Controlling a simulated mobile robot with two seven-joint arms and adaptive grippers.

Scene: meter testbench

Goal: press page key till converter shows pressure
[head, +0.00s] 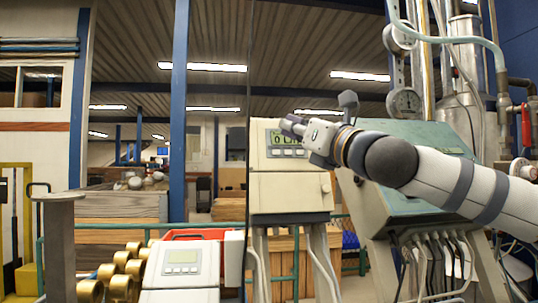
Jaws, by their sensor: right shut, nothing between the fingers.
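A pale box-shaped unit with a small display, which looks like the converter (290,188), stands in the middle of the head view. Its display (279,137) is partly covered by my right gripper; a "0" shows at the lower left and the rest is hidden or too small to read. A row of small keys (284,153) runs below the display; their labels cannot be read. My right gripper (291,124) is shut and empty, with its fingertips in front of the unit's upper face. Whether it touches the unit cannot be told. My left gripper is not in view.
A second pale unit with a blank-looking display (182,262) sits at the lower middle, by a red tray (195,234) and several brass cylinders (122,262). A sloped green-grey console (385,225) with hanging cables stands right of the converter, under my right arm. Pipes and gauges rise behind.

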